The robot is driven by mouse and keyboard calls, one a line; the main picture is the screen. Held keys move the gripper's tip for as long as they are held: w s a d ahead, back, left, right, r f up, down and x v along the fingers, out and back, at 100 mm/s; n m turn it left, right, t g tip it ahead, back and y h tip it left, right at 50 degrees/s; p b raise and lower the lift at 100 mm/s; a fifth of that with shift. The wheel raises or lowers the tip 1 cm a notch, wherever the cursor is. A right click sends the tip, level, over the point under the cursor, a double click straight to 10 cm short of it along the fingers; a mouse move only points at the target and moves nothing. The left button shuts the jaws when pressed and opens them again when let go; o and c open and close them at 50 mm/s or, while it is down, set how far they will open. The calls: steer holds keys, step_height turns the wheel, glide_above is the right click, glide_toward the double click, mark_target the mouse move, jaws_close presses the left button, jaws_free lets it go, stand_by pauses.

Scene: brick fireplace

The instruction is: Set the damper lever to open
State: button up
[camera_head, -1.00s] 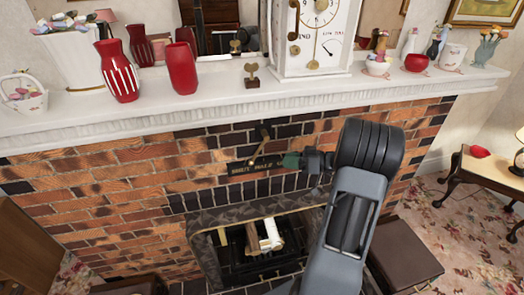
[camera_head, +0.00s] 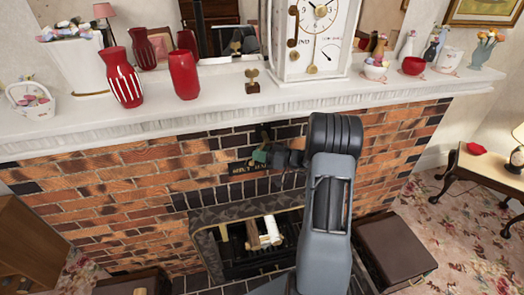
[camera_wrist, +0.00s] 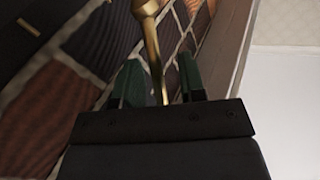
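The brass damper lever (camera_wrist: 149,35) runs down between my gripper's fingers in the wrist view. My gripper (camera_wrist: 160,82) has its two green-tipped fingers apart, one on each side of the lever, with gaps visible. In the head view my gripper (camera_head: 262,156) is at the brick front, just below the lever's dark mount (camera_head: 265,133). It hides most of the lever there. A dark lettered plate (camera_head: 240,168) lies below and left of my gripper; its right part is hidden and the lettering is hard to read.
The white mantel shelf (camera_head: 220,105) juts out above, carrying a clock (camera_head: 307,40), red vases (camera_head: 184,75) and a small brass ornament (camera_head: 252,82). The firebox with logs (camera_head: 264,232) is below. A brown box (camera_head: 395,248) stands at the right.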

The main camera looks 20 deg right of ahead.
steer(key=shift+w+a, duration=0.25)
steer(key=shift+a, duration=0.05)
jaws_close()
stand_by(0.3)
